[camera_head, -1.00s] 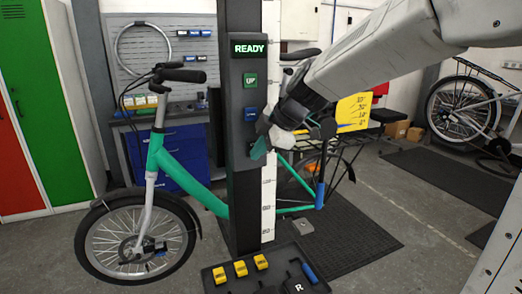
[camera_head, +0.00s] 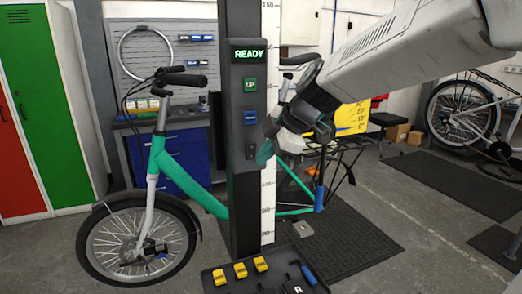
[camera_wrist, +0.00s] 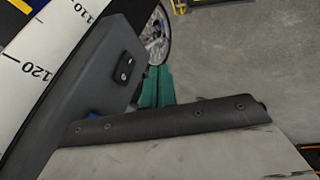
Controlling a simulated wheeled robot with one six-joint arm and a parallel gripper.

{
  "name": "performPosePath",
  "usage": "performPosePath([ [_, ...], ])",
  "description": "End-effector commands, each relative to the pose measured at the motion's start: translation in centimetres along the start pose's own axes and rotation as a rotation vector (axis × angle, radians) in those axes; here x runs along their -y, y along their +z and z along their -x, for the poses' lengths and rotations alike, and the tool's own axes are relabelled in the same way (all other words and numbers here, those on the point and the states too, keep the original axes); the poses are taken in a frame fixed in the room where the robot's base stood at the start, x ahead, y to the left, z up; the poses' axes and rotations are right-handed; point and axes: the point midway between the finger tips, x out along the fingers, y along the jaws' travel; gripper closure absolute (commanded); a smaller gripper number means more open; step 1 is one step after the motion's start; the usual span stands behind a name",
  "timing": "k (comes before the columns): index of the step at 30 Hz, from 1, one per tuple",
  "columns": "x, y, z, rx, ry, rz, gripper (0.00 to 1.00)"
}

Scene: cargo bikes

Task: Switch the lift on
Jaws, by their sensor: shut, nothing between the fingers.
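The lift's dark control column (camera_head: 243,190) stands in the middle of the head view. Its display (camera_head: 249,54) is lit and reads READY in green. Below it are a green UP button (camera_head: 250,85) and a blue button (camera_head: 250,117). A small black rocker switch (camera_head: 251,151) sits lowest; it also shows in the wrist view (camera_wrist: 124,69). My gripper (camera_head: 264,154) is shut and empty, just right of the switch and apparently apart from it. Its teal fingers show in the wrist view (camera_wrist: 155,88), beside the panel.
A teal bike (camera_head: 175,170) stands behind the column. A white height scale (camera_head: 268,195) runs along the column's right side. A tray (camera_head: 215,284) with yellow blocks and tools lies at its foot. A black mat (camera_head: 350,235) covers floor to the right.

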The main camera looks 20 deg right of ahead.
Motion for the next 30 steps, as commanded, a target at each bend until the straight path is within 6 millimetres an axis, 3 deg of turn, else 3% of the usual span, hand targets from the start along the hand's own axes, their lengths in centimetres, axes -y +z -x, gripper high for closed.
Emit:
performPosePath([
  [3, 0.0, 0.0, 3.3, 0.001, 0.009, 0.000, 1.00],
  [12, 0.8, -0.2, 8.4, -0.002, 0.003, 0.005, 1.00],
  [18, 0.9, -0.1, 9.5, -0.002, 0.001, 0.005, 1.00],
  [30, 0.9, -0.1, 9.5, -0.001, 0.001, 0.003, 1.00],
])
